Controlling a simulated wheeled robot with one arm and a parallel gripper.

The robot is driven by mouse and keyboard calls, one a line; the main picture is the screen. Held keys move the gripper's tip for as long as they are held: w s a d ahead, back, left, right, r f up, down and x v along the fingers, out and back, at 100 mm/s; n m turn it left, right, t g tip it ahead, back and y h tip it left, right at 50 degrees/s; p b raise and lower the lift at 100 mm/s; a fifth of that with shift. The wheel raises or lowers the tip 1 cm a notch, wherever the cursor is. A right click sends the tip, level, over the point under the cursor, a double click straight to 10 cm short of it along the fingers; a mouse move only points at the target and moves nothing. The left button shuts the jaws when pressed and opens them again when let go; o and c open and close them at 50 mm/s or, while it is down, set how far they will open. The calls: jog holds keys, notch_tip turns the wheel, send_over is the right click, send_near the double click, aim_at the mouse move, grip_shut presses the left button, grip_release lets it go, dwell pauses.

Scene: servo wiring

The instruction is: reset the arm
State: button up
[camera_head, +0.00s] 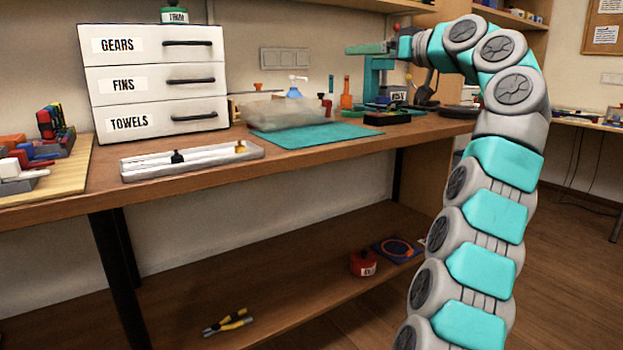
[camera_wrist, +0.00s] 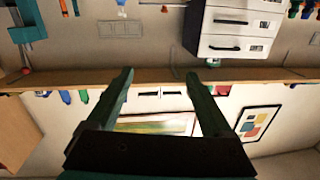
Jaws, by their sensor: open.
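My gripper (camera_head: 360,48) is at the end of my raised, bent arm, above the back of the bench, and points left in the head view. In the wrist view its two dark green fingers (camera_wrist: 158,78) stand wide apart with nothing between them. The gripper is open and empty. In the head view the fingers overlap closely, so the gap does not show there.
A white drawer unit (camera_head: 152,82) labelled GEARS, FINS and TOWELS stands on the bench at left. A teal upright stand (camera_head: 374,78) is close below my gripper. A clear bag (camera_head: 285,113), teal mat (camera_head: 318,134) and white tray (camera_head: 190,163) lie on the bench.

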jog(key=s+a+f+m+g+h, duration=0.2)
jog(key=s+a+f+g, duration=0.25)
jog(key=s+f, duration=0.5)
jog(key=s+a+f+m+g+h, duration=0.2)
jog(key=s+a+f+g, duration=0.3)
jog(key=f, duration=0.8)
jog(key=s+d+f+m+g+h, duration=0.15)
jog(key=s+d+f, duration=0.25)
jog(key=s+f, duration=0.75)
jog(key=s+d+f+m+g+h, duration=0.1)
jog(key=s+d+f+g+h, duration=0.2)
jog(key=s+f, duration=0.8)
jog(key=s+d+f+m+g+h, duration=0.1)
jog(key=s+d+f+h, duration=0.35)
jog(key=s, duration=1.15)
notch_tip(320, 180, down, 13)
jog(key=y+b, duration=0.2)
jog(key=b, duration=0.8)
notch_tip(320, 180, up, 15)
jog(key=p, duration=1.4)
jog(key=shift+d+p, duration=0.35)
jog(key=shift+p, duration=0.05)
jog(key=shift+s, duration=0.1)
jog(key=shift+c, duration=0.2)
